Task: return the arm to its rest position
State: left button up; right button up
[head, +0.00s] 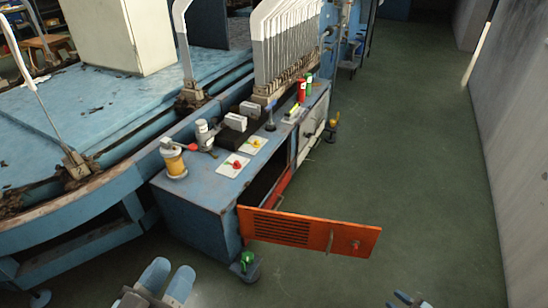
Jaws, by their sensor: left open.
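My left gripper (168,278) is at the bottom edge, left of centre. Its two pale blue fingers stand apart with nothing between them. It is over the green floor, in front of the blue cabinet (207,214) and apart from it. Of my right gripper (408,300), only small tips show at the bottom edge, right of centre, over bare floor; its jaw gap is unclear. The cabinet's orange door (308,234) stands open toward the right, with a dark opening behind it. Neither gripper touches the door.
The cabinet top carries a yellow cylinder (174,162), a red switch (237,165) and another switch (255,143). A row of white sock forms (285,40) stands behind. Green floor (420,150) is clear on the right, up to a grey wall (520,120).

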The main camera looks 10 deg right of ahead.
jog(key=a+r+y, duration=0.1)
jog(key=a+r, duration=1.6)
jog(key=s+a+r+m+t, duration=0.1)
jog(key=s+a+r+m, duration=0.2)
jog(key=a+r, duration=0.7)
jog(key=s+a+r+m+t, duration=0.2)
jog(key=a+r, duration=0.2)
jog(key=r, duration=1.3)
pick_arm(q)
jog(key=s+a+r+g+y+p, duration=0.4)
jog(key=a+r+g+y+p, duration=0.2)
jog(key=p, duration=3.2)
jog(key=shift+a+r, duration=0.55)
jog(key=shift+a, duration=0.5)
pick_arm(e)
jog(key=s+d+r+g+h, duration=0.4)
jog(key=d+r+g+h, duration=0.2)
jog(key=d, duration=0.1)
jog(key=shift+d+r+m, duration=0.3)
jog(key=shift+d+r, duration=0.05)
jog(key=shift+r, duration=0.05)
